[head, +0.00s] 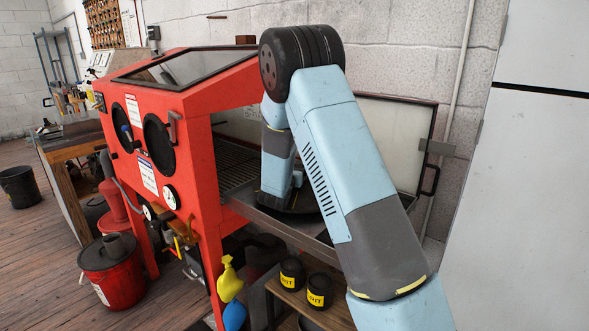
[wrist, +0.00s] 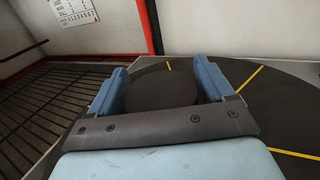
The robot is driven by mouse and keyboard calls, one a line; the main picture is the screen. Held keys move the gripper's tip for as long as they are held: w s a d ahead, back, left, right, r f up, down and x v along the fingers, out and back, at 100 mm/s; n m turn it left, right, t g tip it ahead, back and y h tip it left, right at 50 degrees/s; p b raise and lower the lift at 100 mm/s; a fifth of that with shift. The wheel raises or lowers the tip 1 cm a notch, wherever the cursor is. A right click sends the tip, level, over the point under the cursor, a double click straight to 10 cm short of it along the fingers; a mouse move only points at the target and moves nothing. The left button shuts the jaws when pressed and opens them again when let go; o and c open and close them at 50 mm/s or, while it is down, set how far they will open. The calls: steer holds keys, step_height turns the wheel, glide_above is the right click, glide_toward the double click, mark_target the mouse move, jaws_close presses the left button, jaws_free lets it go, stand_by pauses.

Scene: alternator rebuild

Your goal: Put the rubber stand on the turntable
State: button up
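The rubber stand (wrist: 160,90) is a dark round disc in the wrist view. It lies between the two blue fingers of my gripper (wrist: 160,85), whose inner sides meet its left and right edges. The turntable (wrist: 262,105) is a larger dark disc with yellow lines, below and around the stand. I cannot tell whether the stand touches it or is just above it. In the head view the turntable (head: 302,206) shows partly behind my arm inside the red cabinet. The stand cannot be made out there, and my arm hides most of the gripper.
The red blasting cabinet (head: 205,150) has its side door (head: 395,135) open at right. A slatted grate (wrist: 50,105) lies left of the turntable. A wall with a printed label (wrist: 76,12) stands behind. Black jars (head: 319,290) stand on a low shelf below.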

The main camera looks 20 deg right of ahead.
steer(key=shift+o, duration=1.2)
steer(key=shift+r, duration=0.1)
